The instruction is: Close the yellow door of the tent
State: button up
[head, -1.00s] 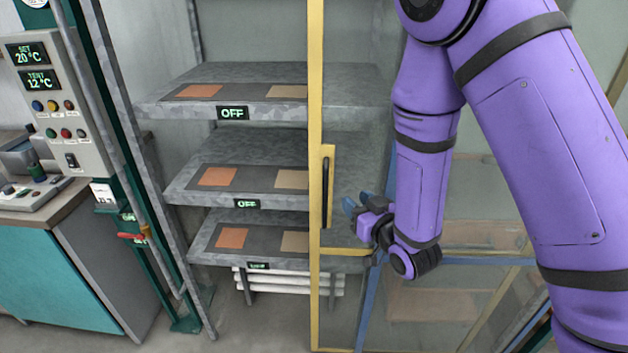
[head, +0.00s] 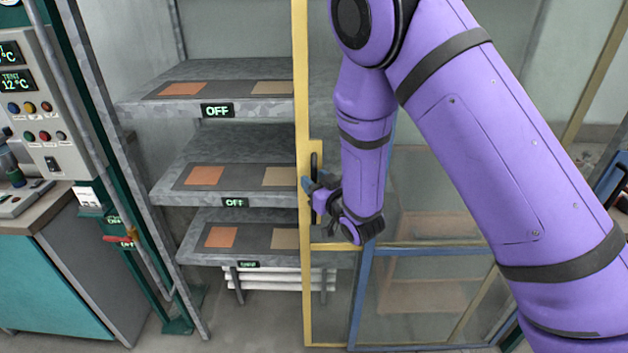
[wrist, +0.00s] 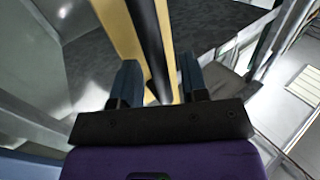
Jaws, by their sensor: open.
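The yellow door (head: 302,100) of the tent has a tall yellow frame with clear panes. It stands open, its yellow edge upright in front of the right part of the shelves. A black bar handle (head: 315,165) sits on its yellow edge plate. My gripper (head: 309,190) is at the lower part of the handle and partly covers it. In the wrist view the two blue fingertips (wrist: 160,80) are apart, with the black handle (wrist: 150,45) and yellow frame running between them. I cannot tell whether the fingers touch the handle.
Three grey shelves (head: 160,108) with orange and tan squares and OFF displays stand left of the door edge. A control panel (head: 40,110) and a teal cabinet (head: 45,285) are at the left. A blue-framed panel (head: 362,290) is behind my arm.

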jog(key=shift+w+a, duration=0.15)
jog(key=shift+w, duration=0.1)
